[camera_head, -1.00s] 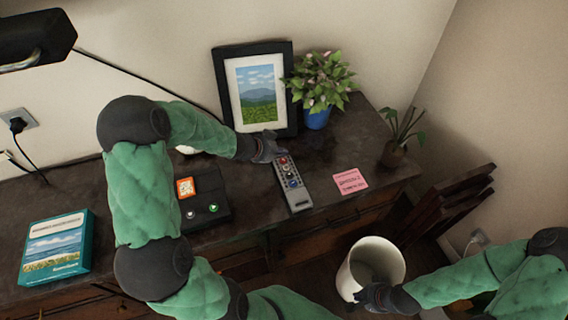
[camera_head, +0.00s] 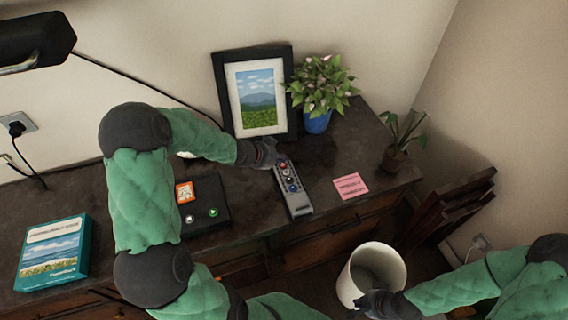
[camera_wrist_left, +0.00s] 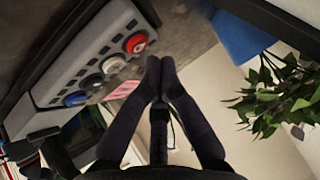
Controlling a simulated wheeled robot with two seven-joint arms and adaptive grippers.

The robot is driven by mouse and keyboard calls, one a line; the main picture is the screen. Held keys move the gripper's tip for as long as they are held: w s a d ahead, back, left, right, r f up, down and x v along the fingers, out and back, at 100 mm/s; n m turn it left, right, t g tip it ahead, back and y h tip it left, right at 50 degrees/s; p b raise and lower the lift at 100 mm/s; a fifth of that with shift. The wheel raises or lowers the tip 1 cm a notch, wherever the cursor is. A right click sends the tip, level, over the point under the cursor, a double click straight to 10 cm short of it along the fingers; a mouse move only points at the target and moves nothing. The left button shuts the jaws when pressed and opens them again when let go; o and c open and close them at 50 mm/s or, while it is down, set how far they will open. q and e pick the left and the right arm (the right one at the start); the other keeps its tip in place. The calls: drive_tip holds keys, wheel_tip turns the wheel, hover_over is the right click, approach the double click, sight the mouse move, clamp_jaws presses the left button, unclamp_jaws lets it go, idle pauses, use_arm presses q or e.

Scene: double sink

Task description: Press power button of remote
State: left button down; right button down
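The grey remote (camera_head: 298,203) lies on the dark desk, its far end next to my left gripper. In the left wrist view the remote (camera_wrist_left: 95,45) shows at the upper left, with a red button (camera_wrist_left: 136,42) nearest my fingertips, then a grey one and a blue one. My left gripper (camera_head: 277,156) is at the remote's far end; in the wrist view its two fingertips (camera_wrist_left: 160,62) are together, with nothing between them. They appear beside the red button; I cannot tell their height above it. My right gripper (camera_head: 364,302) is low at the right, by the white bin; its fingers are unclear.
A picture frame (camera_head: 284,110) and a blue-potted plant (camera_head: 318,122) stand behind the remote. A black box with buttons (camera_head: 208,220) is to its left, a pink note (camera_head: 350,186) to its right. The white bin (camera_head: 356,287) stands below the desk.

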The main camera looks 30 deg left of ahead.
sight(281, 165)
use_arm(q)
drive_tip(key=shift+f, duration=0.2)
idle(0.5)
drive_tip(key=shift+f, duration=0.3)
drive_tip(key=shift+s+f+b, duration=0.1)
drive_tip(key=shift+f+b, duration=0.3)
drive_tip(key=shift+b, duration=0.05)
idle(0.7)
drive_tip(key=shift+r, duration=0.1)
drive_tip(key=shift+r+p, duration=0.8)
drive_tip(key=shift+p, duration=0.3)
drive_tip(key=shift+r, duration=0.1)
wheel_tip(281, 165, up, 5)
drive_tip(key=p, duration=0.5)
drive_tip(key=shift+p, duration=0.3)
